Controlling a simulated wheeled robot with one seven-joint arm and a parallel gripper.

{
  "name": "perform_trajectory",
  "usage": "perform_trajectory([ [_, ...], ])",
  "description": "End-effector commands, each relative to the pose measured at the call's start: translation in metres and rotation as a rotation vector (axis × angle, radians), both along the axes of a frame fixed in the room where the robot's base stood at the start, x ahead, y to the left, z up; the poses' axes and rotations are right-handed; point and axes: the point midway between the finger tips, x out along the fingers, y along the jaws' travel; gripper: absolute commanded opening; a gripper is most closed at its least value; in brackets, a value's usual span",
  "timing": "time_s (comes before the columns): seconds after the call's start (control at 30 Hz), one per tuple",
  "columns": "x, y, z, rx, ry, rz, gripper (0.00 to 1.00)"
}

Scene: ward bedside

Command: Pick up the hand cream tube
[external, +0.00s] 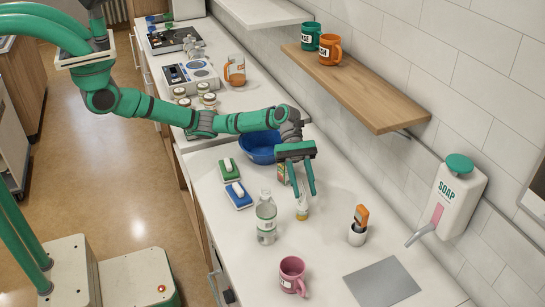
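A small pale upright item with a yellowish band, which looks like the hand cream tube (302,212), stands on the white counter; its label is too small to read. My gripper (305,194) points down right above it, with its two green fingers spread apart. The fingertips are close to the item's top. I cannot tell whether they are around it or in front of it, and nothing shows clamped between them.
A clear bottle (266,222) stands close on the left, and a small carton (282,174) just behind the gripper. A wooden shelf (365,95) juts out behind.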

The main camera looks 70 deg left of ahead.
Motion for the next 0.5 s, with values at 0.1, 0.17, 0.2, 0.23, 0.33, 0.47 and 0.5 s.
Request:
perform_trajectory([
  [0.1,-0.0002,0.0001,0.0003,0.000,0.000,0.000,0.19],
  [0.17,-0.0002,0.0001,0.0003,0.000,0.000,0.000,0.05],
  [0.2,-0.0002,0.0001,0.0003,0.000,0.000,0.000,0.00],
  [0.23,-0.0002,0.0001,0.0004,0.000,0.000,-0.001,0.00],
  [0.33,-0.0003,0.0001,0.0006,-0.001,0.000,0.000,0.00],
  [0.47,-0.0003,0.0002,0.0007,-0.001,0.000,0.000,0.00],
  [0.5,-0.0002,0.0001,0.0009,-0.001,0.000,0.000,0.00],
])
